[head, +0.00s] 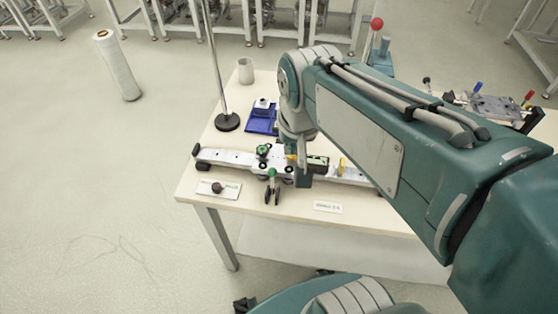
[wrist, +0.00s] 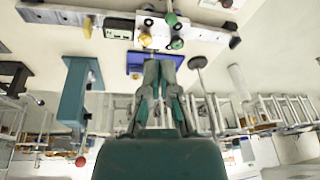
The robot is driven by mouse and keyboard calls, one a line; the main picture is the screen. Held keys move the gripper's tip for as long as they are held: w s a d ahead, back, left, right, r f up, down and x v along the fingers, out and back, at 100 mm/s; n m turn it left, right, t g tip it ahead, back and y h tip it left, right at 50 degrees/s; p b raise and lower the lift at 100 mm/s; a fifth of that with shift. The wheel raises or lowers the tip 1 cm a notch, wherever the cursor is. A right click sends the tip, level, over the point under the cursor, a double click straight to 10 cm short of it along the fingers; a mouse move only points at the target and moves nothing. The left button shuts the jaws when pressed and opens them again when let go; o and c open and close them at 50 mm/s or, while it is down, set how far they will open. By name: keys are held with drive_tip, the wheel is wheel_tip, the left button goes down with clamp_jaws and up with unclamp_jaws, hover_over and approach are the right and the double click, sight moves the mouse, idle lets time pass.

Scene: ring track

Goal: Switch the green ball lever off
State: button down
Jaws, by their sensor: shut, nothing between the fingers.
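The green ball lever (head: 272,173) stands near the front edge of the table, its green ball on a stem above a dark forked base. It also shows at the top of the wrist view (wrist: 171,19), which looks upside down. My gripper (head: 303,182) points down just to the right of the lever in the head view, apart from the ball. In the wrist view the fingers (wrist: 160,64) are together with nothing between them. The arm hides part of the table behind it.
A long white rail (head: 235,157) with black and yellow parts lies behind the lever. A switch plate (head: 218,188) lies to the left. A blue tray (head: 262,118), a rod stand (head: 227,122) and a red ball lever (head: 377,23) stand farther back.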

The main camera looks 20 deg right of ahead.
drive_tip(key=w+a+f+m+g, duration=0.1)
drive_tip(key=w+f+m, duration=0.1)
drive_tip(key=w, duration=0.2)
drive_tip(key=m+g, duration=0.3)
hover_over(272, 183)
drive_tip(key=w+d, duration=0.2)
drive_tip(key=w, duration=0.2)
wheel_tip(272, 183, down, 6)
drive_tip(key=f, duration=0.6)
drive_tip(key=s+f, duration=0.1)
drive_tip(key=f, duration=0.3)
drive_tip(key=shift+d, duration=0.1)
drive_tip(key=shift+s+r+h, duration=0.15)
drive_tip(key=shift+s+h, duration=0.1)
drive_tip(key=shift+h, duration=0.05)
